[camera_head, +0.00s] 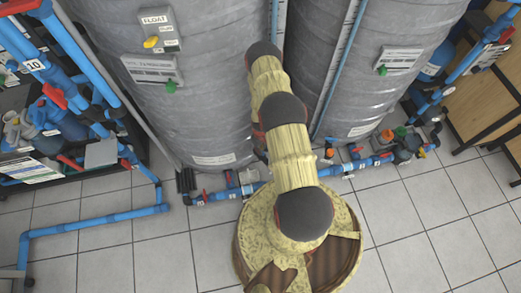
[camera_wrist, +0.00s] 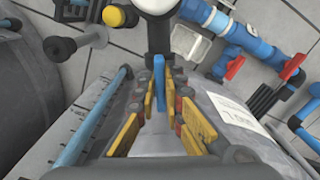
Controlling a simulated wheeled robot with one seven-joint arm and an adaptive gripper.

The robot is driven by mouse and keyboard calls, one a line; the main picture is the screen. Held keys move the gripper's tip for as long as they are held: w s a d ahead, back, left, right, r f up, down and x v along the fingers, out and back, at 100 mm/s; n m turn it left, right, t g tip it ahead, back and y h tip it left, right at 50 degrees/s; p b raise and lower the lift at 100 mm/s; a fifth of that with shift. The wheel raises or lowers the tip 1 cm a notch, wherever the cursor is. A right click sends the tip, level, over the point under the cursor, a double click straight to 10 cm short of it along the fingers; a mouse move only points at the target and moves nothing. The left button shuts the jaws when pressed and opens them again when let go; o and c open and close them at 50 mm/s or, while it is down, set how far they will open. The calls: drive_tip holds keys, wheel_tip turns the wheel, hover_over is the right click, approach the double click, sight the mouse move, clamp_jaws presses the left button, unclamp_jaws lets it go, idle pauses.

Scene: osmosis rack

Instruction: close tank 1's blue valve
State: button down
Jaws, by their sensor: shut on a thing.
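In the wrist view, my gripper (camera_wrist: 160,98) has its yellow-padded fingers close together on both sides of an upright blue valve lever (camera_wrist: 158,70). The gripper is shut on this lever near its lower part in the picture. The lever stands in front of a dark stem under a white round part (camera_wrist: 157,5). Two large grey tanks stand in the head view, a left tank (camera_head: 205,105) and a right tank (camera_head: 365,60). No tank number is readable. In the head view my arm hides the gripper and the blue valve.
Blue pipes with red-handled valves (camera_wrist: 235,66) run near the gripper in the wrist view. A blue pipe (camera_head: 95,225) crosses the floor at left in the head view. A rack of pipes (camera_head: 60,110) stands at left. Tiled floor (camera_head: 420,225) is open at right.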

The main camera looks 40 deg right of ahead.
drive_tip(key=shift+m, duration=0.3)
drive_tip(key=m, duration=0.3)
drive_tip(key=shift+a+m+p, duration=0.15)
drive_tip(key=shift+m+p, duration=0.15)
drive_tip(key=shift+p, duration=0.1)
drive_tip(key=m, duration=0.4)
drive_tip(key=shift+w+a, duration=0.1)
drive_tip(key=shift+w, duration=0.05)
drive_tip(key=m, duration=0.5)
drive_tip(key=shift+w, duration=0.15)
drive_tip(key=m, duration=0.4)
drive_tip(key=shift+w+m, duration=0.15)
drive_tip(key=shift+m, duration=0.15)
drive_tip(key=c, duration=1.9)
unclamp_jaws()
drive_tip(key=shift+a, duration=0.1)
